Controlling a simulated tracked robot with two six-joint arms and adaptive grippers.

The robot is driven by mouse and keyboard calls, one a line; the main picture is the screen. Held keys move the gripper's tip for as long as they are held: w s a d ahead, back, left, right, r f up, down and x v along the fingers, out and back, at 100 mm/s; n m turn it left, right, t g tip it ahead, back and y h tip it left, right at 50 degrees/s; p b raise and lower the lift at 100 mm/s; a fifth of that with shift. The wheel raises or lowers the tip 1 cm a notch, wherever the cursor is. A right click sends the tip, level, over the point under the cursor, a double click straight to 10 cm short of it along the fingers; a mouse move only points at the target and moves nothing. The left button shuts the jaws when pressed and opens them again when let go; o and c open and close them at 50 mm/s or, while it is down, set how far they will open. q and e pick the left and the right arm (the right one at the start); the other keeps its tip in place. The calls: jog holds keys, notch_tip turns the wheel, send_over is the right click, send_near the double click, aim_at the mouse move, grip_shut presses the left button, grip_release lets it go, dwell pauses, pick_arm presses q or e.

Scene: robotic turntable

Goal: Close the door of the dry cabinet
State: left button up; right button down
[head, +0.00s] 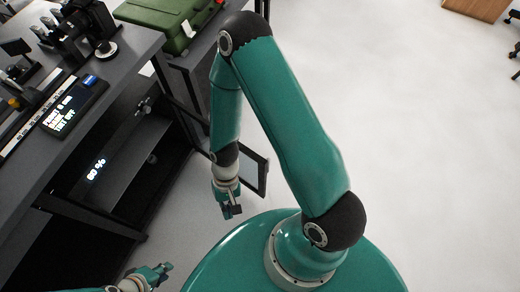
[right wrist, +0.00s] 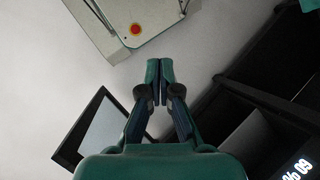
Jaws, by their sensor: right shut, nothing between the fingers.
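The dry cabinet (head: 118,160) is a dark box under the desk at the left of the head view, with a lit percent readout. Its door (head: 262,178), a dark-framed clear panel, stands open, sticking out past the far end of the cabinet. My right gripper (head: 231,212) hangs just in front of the door, partly covering it. In the right wrist view the door (right wrist: 98,128) is left of my gripper (right wrist: 160,72) and the cabinet (right wrist: 265,110) is to the right. The right fingers are shut and empty. My left gripper (head: 163,272) is low at the bottom edge; its fingers are too small to judge.
The grey desk (head: 130,60) above the cabinet carries a small display box (head: 75,107) and dark instruments. A green case (head: 165,22) sits on another surface behind. A pale box with a red button (right wrist: 135,29) shows in the right wrist view.

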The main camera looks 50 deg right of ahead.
jog(key=w+d+f+m+y+b, duration=0.1)
jog(key=w+d+m+b, duration=0.35)
jog(key=d, duration=0.25)
jog(key=w+d+f+m+b, duration=0.1)
jog(key=w+d+m+b, duration=0.3)
jog(key=d, duration=0.4)
jog(key=s+d+m+t+h+b, duration=0.1)
jog(key=d+m+t+b, duration=0.45)
jog(key=d, duration=1.35)
jog(key=a+f+n+g+b, duration=0.2)
jog(key=a+f, duration=0.6)
jog(key=f, duration=0.1)
jog(key=shift+s+f+g, duration=0.35)
jog(key=shift+a, duration=0.1)
